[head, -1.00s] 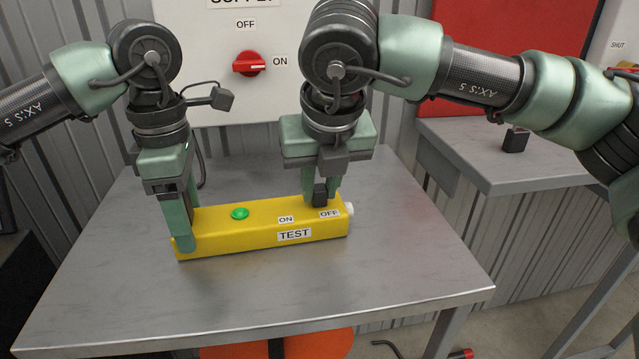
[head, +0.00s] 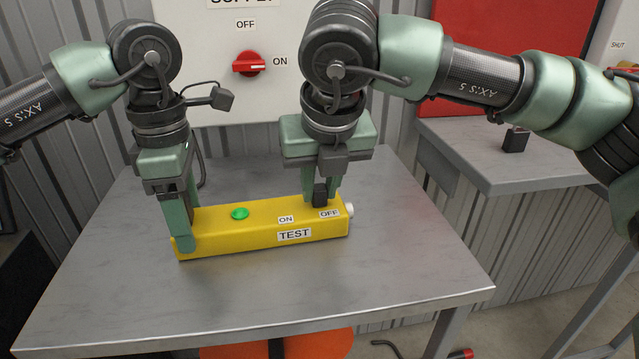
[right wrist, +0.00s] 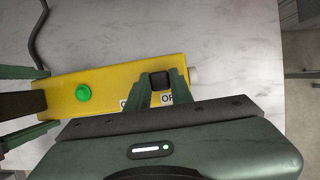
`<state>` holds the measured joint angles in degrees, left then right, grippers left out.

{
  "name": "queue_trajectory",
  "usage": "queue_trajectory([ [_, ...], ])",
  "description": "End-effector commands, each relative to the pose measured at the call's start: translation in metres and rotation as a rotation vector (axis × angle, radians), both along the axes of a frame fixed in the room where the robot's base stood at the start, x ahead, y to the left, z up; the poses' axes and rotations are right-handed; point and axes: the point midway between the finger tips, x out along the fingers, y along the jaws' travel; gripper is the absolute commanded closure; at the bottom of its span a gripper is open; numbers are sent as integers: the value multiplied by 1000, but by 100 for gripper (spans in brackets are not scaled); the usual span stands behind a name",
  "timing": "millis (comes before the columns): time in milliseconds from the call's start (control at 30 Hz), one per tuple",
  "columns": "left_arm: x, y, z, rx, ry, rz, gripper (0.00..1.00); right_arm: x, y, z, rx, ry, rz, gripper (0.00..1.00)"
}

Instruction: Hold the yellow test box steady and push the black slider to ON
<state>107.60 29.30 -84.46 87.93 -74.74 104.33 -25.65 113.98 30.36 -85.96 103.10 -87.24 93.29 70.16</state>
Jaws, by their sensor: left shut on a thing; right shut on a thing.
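The yellow test box (head: 262,228) lies on the metal table, with a green button, ON and OFF labels and a TEST label. It also shows in the right wrist view (right wrist: 110,79). My left gripper (head: 187,230) is shut on the box's left end. The black slider (head: 320,194) stands on the box's right part, just behind the OFF label. It also shows in the right wrist view (right wrist: 161,80), between the fingertips. My right gripper (head: 321,190) is shut on the slider from above. Part of the slider is hidden by the fingers.
The grey metal table (head: 250,300) has free room in front of and to the right of the box. A white panel with a red rotary switch (head: 249,64) stands behind. A second grey bench (head: 500,160) is at right, with a small black object (head: 515,140) on it.

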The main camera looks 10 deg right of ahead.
Motion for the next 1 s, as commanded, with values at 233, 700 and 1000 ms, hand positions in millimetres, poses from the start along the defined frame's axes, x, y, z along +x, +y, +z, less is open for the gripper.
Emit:
queue_trajectory([
  [233, 0, 1, 0, 2, 0, 2, 100, -1, 20, 1, -2, -2, 6, 100],
  [700, 0, -1, -1, -1, 0, 0, 100, -3, 56, 1, 5, -3, 5, 100],
  [1000, 0, -1, -1, -2, 1, 0, 100, -3, 56, 1, 3, -2, 4, 56],
])
